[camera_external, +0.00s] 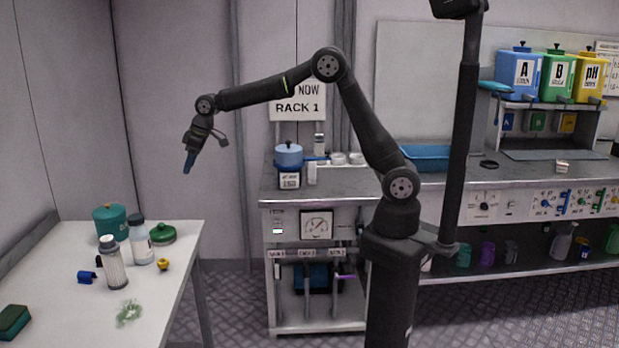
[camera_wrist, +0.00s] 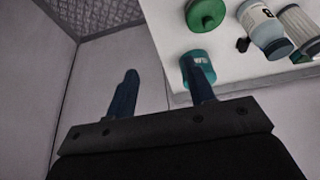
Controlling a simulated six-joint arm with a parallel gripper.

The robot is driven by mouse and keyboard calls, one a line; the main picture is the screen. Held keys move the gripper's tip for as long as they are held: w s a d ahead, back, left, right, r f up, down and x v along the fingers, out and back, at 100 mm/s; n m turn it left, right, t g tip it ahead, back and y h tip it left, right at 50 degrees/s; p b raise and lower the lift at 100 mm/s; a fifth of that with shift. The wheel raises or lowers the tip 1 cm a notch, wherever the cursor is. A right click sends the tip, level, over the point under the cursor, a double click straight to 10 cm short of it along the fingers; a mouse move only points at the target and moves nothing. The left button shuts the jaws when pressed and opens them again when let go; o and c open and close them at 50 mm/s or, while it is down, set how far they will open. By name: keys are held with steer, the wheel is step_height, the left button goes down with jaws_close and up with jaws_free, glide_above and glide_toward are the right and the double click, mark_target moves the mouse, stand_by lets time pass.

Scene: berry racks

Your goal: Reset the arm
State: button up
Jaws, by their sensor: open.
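My gripper (camera_external: 188,162) is raised in the air, above and to the right of the white table's far end, pointing down. In the wrist view my gripper (camera_wrist: 160,90) shows two blue fingers spread apart with nothing between them. My arm reaches left from its dark column and is bent at the elbow. The fingers touch nothing in the outside view. In the wrist view one finger overlaps the teal canister (camera_wrist: 197,60) in the picture, with the canister behind it.
The white table (camera_external: 180,262) holds a teal canister (camera_external: 110,221), a white bottle (camera_external: 141,243), a ribbed shaker (camera_external: 114,265), a green lid (camera_external: 162,234), a yellow piece (camera_external: 163,265) and a green sprig (camera_external: 130,312). A grey bench (camera_external: 350,182) with a blue pot (camera_external: 289,155) stands right.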

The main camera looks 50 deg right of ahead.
steer(key=w+d+m, duration=0.1)
steer(key=w+d, duration=0.3)
steer(key=d, duration=0.3)
steer(key=w+d+m+h, duration=0.1)
steer(key=w+d, duration=0.3)
steer(key=d, duration=0.3)
steer(key=shift+w+m+t, duration=0.15)
steer(key=shift+m+t, duration=0.25)
